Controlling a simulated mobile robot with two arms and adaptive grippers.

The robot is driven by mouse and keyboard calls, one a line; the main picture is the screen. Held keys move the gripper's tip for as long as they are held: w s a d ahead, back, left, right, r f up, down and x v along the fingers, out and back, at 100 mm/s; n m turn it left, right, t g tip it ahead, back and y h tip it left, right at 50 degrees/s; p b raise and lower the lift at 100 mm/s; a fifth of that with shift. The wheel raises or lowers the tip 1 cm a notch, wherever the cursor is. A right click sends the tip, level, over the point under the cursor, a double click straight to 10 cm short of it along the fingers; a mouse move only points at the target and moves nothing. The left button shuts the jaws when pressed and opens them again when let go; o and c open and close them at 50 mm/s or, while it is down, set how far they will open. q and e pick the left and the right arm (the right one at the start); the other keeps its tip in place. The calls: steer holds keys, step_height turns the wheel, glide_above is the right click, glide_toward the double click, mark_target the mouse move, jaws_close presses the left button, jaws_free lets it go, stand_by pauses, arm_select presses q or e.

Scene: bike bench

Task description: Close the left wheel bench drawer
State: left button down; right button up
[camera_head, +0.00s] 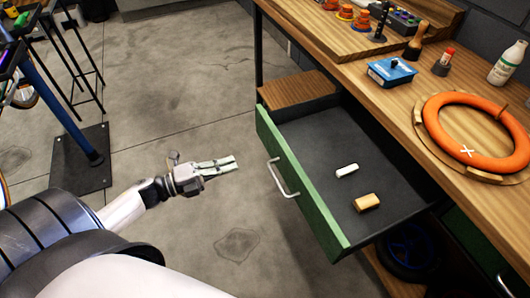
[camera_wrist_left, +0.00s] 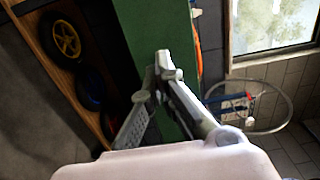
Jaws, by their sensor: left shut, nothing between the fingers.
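The bench drawer (camera_head: 310,140) is pulled open under the wooden bench. Its green front (camera_head: 297,180) faces left and carries a pale bar handle (camera_head: 281,178). A white block (camera_head: 347,170) and a tan block (camera_head: 367,202) lie on the drawer's dark floor. My left gripper (camera_head: 232,162) is shut and empty, to the left of the handle and seemingly apart from it in the head view. In the left wrist view the left gripper (camera_wrist_left: 163,72) shows in front of the green drawer front (camera_wrist_left: 160,25). My right gripper is not in view.
The bench top (camera_head: 385,115) holds an orange ring on a wooden stand (camera_head: 470,140), a blue box (camera_head: 391,71) and a white bottle (camera_head: 507,62). A dark stand base (camera_head: 82,160) is at left.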

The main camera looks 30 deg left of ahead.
mark_target(274, 150)
arm_select(q)
steer(key=p+x, duration=0.1)
steer(key=x, duration=0.9)
steer(key=shift+w+d, duration=0.15)
steer(key=shift+w, duration=0.15)
steer(key=shift+w+d, duration=0.2)
steer(key=shift+w, duration=0.05)
